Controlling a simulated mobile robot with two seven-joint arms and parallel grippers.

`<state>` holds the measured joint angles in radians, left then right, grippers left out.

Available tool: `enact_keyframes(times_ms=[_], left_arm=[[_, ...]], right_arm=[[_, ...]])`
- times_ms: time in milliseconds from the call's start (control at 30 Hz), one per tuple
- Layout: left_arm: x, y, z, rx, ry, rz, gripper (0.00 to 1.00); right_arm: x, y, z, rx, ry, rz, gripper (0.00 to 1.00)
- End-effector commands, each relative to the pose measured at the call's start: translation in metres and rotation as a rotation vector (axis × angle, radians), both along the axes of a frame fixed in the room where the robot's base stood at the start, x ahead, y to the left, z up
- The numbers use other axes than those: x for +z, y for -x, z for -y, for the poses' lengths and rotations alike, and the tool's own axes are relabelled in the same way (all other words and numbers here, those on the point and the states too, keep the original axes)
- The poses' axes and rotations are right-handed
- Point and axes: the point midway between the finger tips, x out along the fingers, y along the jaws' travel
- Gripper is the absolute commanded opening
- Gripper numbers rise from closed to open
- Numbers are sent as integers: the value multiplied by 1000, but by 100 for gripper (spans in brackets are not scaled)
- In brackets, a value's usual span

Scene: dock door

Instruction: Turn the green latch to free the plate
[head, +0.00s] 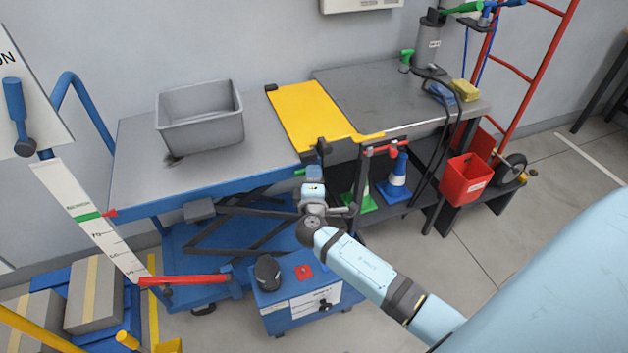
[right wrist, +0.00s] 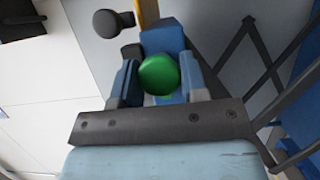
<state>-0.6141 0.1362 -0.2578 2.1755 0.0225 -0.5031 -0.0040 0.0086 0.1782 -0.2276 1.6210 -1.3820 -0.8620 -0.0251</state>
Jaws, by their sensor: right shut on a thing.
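The yellow plate (head: 312,115) lies across the gap between the blue lift table (head: 135,185) and the grey bench (head: 365,85). My right gripper (head: 314,174) is at the plate's near edge, by the lift table's front right corner. In the right wrist view the round green end of the latch (right wrist: 158,74) sits between the two fingers, and the gripper is shut on it. In the head view only a small green part (head: 299,172) shows beside the fingers; the rest of the latch is hidden. My left gripper is not in view.
A grey bin (head: 200,115) stands on the lift table. A red-handled lever (head: 380,149) is just right of my right gripper. A blue box (head: 305,303) with a black knob stands on the floor below. Cones (head: 395,180) and a red bucket (head: 466,180) are at the right.

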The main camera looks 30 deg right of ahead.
Motion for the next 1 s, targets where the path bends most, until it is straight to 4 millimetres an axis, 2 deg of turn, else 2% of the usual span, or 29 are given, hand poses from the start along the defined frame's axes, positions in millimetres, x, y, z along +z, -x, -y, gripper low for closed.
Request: enact_keyframes(times_ms=[467, 500, 600, 1000], left_arm=[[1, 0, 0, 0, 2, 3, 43], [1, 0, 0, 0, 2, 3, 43], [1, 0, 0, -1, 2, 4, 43], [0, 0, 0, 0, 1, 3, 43]], right_arm=[[0, 0, 0, 1, 13, -4, 16], [0, 0, 0, 1, 13, -4, 47], [0, 0, 0, 1, 12, -4, 65], [0, 0, 0, 1, 11, -3, 65]])
